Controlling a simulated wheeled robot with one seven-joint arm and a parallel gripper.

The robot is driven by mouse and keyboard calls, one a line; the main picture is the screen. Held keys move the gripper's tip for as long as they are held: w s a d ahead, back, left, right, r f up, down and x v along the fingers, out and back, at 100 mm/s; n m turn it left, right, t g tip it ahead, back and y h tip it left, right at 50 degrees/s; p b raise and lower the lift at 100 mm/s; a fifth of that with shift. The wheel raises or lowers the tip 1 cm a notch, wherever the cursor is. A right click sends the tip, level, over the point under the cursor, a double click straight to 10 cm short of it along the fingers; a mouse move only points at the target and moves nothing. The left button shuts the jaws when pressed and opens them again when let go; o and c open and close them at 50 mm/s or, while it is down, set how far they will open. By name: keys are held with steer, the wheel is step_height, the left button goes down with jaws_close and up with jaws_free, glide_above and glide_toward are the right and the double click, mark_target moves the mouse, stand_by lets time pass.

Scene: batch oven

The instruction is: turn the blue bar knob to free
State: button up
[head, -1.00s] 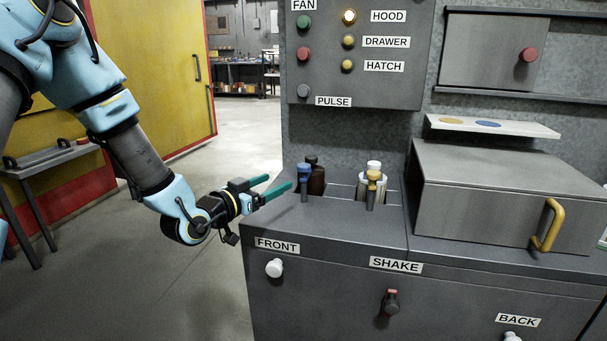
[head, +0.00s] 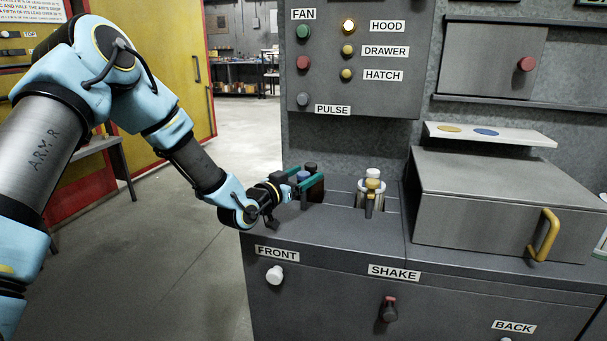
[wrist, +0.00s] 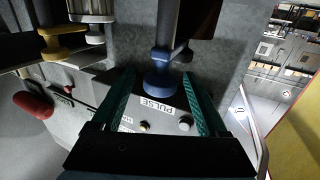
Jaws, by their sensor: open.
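The blue bar knob (wrist: 160,82) shows in the wrist view as a round blue cap with a bar-shaped part, on a post, between my two open green fingers. In the head view the blue knob (head: 303,177) is partly hidden by my fingers, near the left end of the machine top. My gripper (head: 308,180) has reached it from the left, with one finger on each side. In the wrist view my gripper (wrist: 162,104) is open, and gaps show between the knob and both fingers.
A dark brown bottle-like item (head: 312,170) stands right behind the blue knob. A yellow knob (head: 371,187) with a white item stands to the right. The button panel (head: 355,95) rises behind. A grey box with a yellow handle (head: 545,234) sits farther right.

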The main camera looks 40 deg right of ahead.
jaws_close()
stand_by(0.6)
